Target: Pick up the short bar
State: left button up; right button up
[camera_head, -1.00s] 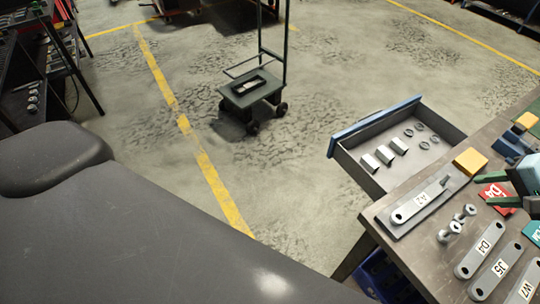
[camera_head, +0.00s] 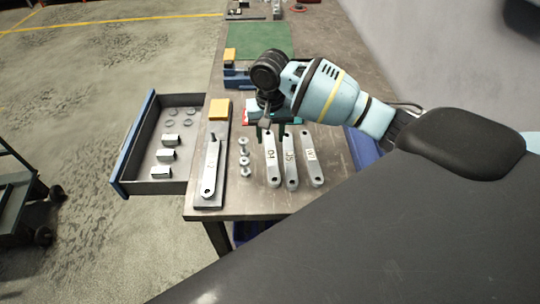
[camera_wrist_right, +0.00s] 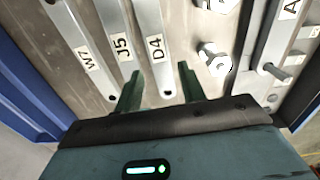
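Three grey flat bars with end holes lie side by side on the bench: D4 (camera_head: 272,172), J5 (camera_head: 290,173) and W7 (camera_head: 313,172). Another bar (camera_head: 209,178), its label starting with A, lies on a dark plate to their left. Which bar is shortest is hard to tell. My right gripper (camera_head: 270,137) is over the far part of D4, open and empty. In the right wrist view its two fingers (camera_wrist_right: 159,72) are spread, with bar D4 (camera_wrist_right: 150,30) showing between them. Bars J5 (camera_wrist_right: 121,42) and W7 (camera_wrist_right: 82,50) lie beside it. My left gripper is out of view.
Several bolts (camera_head: 244,160) stand between the A bar and D4. An open drawer (camera_head: 129,150) with nuts and metal blocks juts out left. A yellow block (camera_head: 219,109), a blue vise (camera_head: 236,77) and a green mat (camera_head: 257,42) lie farther back.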

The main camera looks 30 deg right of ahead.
aim_at(270, 151)
jog(key=shift+s+f, duration=0.15)
jog(key=shift+f, duration=2.4)
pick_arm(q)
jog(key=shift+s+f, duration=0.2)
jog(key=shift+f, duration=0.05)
pick_arm(e)
jog(key=shift+r, duration=0.1)
grip_shut()
jog(key=shift+r, duration=0.5)
jog(key=r, duration=0.2)
jog(key=shift+s+a+r, duration=0.2)
jog(key=shift+a+r, duration=0.05)
jog(key=shift+r, duration=0.15)
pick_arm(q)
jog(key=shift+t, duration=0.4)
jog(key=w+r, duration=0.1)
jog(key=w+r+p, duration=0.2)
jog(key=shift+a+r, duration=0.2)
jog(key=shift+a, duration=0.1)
pick_arm(e)
jog(key=s+a, duration=0.3)
jog(key=s, duration=0.1)
jog(key=s+a, duration=0.3)
jog(key=s, duration=0.1)
jog(key=s+a+r, duration=0.1)
jog(key=s+a, duration=0.2)
jog(key=s, duration=0.1)
jog(key=shift+s+r, duration=0.1)
jog(key=shift+s, duration=0.15)
